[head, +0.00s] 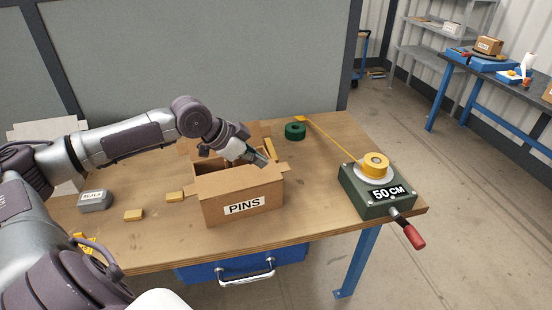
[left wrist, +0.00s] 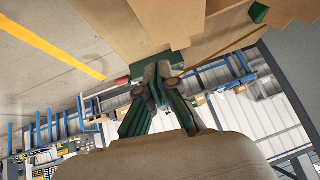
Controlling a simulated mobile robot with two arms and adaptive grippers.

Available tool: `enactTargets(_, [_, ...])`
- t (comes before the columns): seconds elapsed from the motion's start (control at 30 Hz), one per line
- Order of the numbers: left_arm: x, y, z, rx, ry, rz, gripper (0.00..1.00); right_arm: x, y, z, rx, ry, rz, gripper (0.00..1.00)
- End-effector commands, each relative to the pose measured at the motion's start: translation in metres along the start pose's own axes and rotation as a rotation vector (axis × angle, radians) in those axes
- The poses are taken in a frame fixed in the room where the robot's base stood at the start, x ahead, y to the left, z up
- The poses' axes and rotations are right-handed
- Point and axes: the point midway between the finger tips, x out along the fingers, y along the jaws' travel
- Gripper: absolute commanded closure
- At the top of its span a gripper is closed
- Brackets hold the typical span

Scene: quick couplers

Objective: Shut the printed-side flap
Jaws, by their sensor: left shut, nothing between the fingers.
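A brown cardboard box (head: 216,210) stands on the workbench, its near side printed "PINS". The printed-side flap (head: 232,180) runs along the top of that near side and looks tipped inward over part of the opening; its exact angle is hard to tell. The box's far flap stands up behind the opening. My left gripper (head: 262,159) is shut and empty, just above the box, close to the printed-side flap's far edge; I cannot tell whether they touch. In the left wrist view its fingers (left wrist: 160,95) are below brown cardboard (left wrist: 150,22). My right gripper is not in view.
A green tape dispenser (head: 365,198) marked "50 CM", with a yellow roll and red handle, stands on the right. A green roll (head: 295,131) lies behind the box. Yellow blocks (head: 134,215) and a grey "SEALS" box (head: 95,201) lie left.

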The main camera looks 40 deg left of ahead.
Motion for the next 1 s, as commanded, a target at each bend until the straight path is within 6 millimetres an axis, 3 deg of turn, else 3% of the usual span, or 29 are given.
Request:
enactTargets(0.03, [-0.017, -0.017, -0.011, -0.007, 0.019, -0.03, 1.0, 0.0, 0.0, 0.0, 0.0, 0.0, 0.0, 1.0])
enactTargets(0.13, [-0.037, -0.034, -0.024, -0.022, 0.052, -0.057, 1.0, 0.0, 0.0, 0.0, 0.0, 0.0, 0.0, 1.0])
enactTargets(0.23, [-0.044, -0.04, -0.03, -0.03, 0.066, -0.066, 1.0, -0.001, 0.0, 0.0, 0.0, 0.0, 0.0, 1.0])
enactTargets(0.37, [-0.038, -0.041, -0.031, -0.034, 0.072, -0.064, 1.0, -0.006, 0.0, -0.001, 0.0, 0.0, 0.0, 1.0])
enactTargets(0.57, [-0.013, -0.041, -0.035, -0.036, 0.072, -0.061, 1.0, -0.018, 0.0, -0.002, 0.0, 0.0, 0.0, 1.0])
enactTargets(0.9, [0.056, -0.045, -0.039, -0.033, 0.068, -0.062, 1.0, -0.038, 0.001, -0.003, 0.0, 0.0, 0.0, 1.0])
enactTargets(1.0, [0.068, -0.046, -0.024, -0.034, 0.061, -0.063, 1.0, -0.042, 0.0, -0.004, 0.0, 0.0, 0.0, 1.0])
